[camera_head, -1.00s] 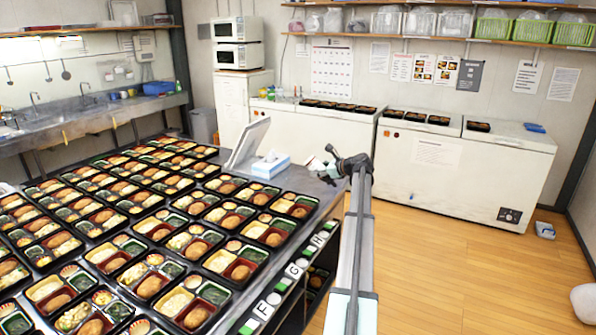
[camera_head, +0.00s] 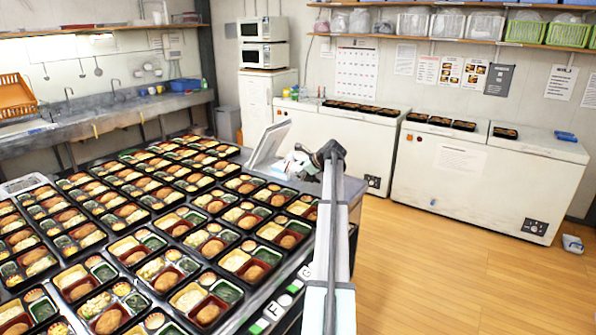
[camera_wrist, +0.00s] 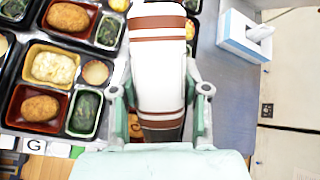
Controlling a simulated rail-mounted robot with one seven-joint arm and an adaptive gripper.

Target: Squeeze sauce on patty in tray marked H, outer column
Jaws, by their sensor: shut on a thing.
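My gripper (camera_wrist: 160,95) is shut on a white sauce bottle (camera_wrist: 158,65) with brown stripes, its fingers on either side. The bottle's far end is out of view. In the head view my arm hides most of the gripper. In the wrist view, a tray beside the bottle holds a brown patty (camera_wrist: 40,107) in a red compartment, with yellowish salad above it and greens to the right. Another patty (camera_wrist: 68,17) lies in a tray farther up. A G label (camera_wrist: 35,145) shows at the table edge; no H label is readable now.
Many bento trays (camera_head: 165,270) cover the table in close rows. A tissue box (camera_wrist: 240,38) stands on bare grey tabletop right of the bottle. A tilted screen (camera_head: 268,143) stands at the table's far end. White chest freezers (camera_head: 475,180) line the back wall.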

